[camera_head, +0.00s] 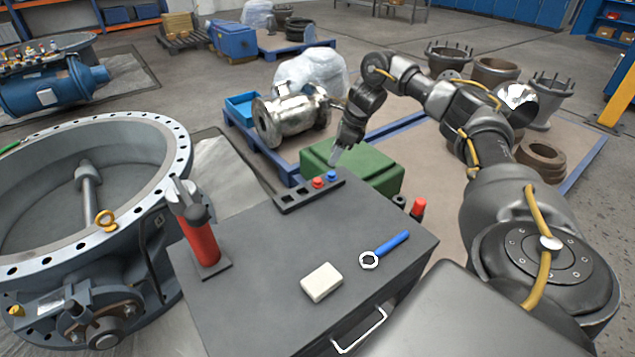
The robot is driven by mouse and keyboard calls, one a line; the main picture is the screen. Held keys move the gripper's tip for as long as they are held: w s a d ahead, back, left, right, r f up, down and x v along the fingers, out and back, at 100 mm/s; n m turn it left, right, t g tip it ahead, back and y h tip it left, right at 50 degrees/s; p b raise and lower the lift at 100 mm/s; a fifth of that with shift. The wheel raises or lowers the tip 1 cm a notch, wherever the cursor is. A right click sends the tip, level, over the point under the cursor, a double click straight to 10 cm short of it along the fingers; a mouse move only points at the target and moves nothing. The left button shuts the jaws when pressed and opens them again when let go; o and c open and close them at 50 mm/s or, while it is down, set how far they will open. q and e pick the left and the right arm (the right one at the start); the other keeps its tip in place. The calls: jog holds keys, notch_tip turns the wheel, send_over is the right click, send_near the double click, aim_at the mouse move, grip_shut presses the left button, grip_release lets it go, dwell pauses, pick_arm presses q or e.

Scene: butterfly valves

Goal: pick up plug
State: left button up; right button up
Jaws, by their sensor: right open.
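A small dark rack (292,198) with several square slots sits at the back edge of the grey cabinet top. A red plug (318,182) and a blue plug (332,175) stand at its right end. The slots to their left look empty. My right gripper (334,157) is open just above and behind the blue plug, pointing down. It appears apart from the plug, though the small gap is hard to judge. My left gripper is not in view.
The grey cabinet top (265,250) also holds a white block (321,282), a blue-handled ring wrench (390,245) and a red-bodied tool (200,240) on a stand. A green box (370,172) stands behind. A large flanged valve (60,250) is at left.

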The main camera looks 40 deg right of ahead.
send_over(318, 180)
jog(key=s+d, duration=0.2)
notch_tip(318, 180, down, 5)
jog(key=shift+d+f, duration=0.1)
jog(key=shift+a+x, duration=0.15)
jog(key=shift+x, duration=1.15)
jog(key=shift+a+x, duration=0.15)
jog(key=shift+x, duration=1.15)
jog(key=c, duration=0.9)
jog(key=shift+o, duration=0.2)
